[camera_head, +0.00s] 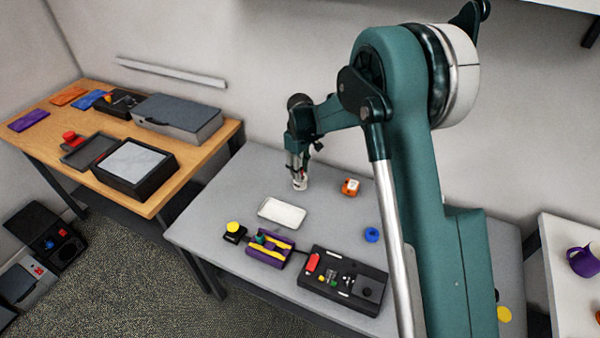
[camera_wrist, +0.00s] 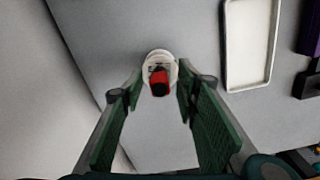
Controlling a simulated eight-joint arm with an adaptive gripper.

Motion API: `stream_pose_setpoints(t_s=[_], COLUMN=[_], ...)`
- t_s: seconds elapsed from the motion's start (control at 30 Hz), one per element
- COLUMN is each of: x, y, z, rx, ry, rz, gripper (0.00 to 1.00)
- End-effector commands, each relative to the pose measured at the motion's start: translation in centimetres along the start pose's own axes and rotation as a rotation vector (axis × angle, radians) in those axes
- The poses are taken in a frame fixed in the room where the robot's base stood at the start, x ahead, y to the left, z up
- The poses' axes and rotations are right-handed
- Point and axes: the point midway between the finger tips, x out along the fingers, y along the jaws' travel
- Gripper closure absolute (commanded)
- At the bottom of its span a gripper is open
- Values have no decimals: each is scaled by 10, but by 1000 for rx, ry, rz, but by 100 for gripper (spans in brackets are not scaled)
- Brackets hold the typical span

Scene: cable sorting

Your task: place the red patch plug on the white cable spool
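The red patch plug (camera_wrist: 159,83) shows in the wrist view between the fingertips, over the white cable spool (camera_wrist: 160,62). The plug covers part of the spool and appears to stand on it; its contact is hidden from this angle. My gripper (camera_wrist: 160,84) is open, with a visible gap between each finger and the plug. In the head view my gripper (camera_head: 298,178) points down at the back left of the grey table, and the white spool (camera_head: 300,185) shows just under the fingertips. The plug is small and partly hidden by the fingers there.
A white tray (camera_head: 282,213) lies in front of my gripper. A purple holder (camera_head: 268,254) and a black panel box (camera_head: 343,280) line the front. The grey table (camera_head: 225,195) is clear at left.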

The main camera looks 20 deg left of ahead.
Motion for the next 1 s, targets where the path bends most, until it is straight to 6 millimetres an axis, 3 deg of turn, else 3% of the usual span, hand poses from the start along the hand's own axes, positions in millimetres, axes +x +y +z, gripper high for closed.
stream_pose_setpoints(t_s=[0.6,1.0], x=[-92,-110], y=[0,0], z=[0,0], rx=[0,0], ry=[0,0], rz=[0,0], gripper=[69,69])
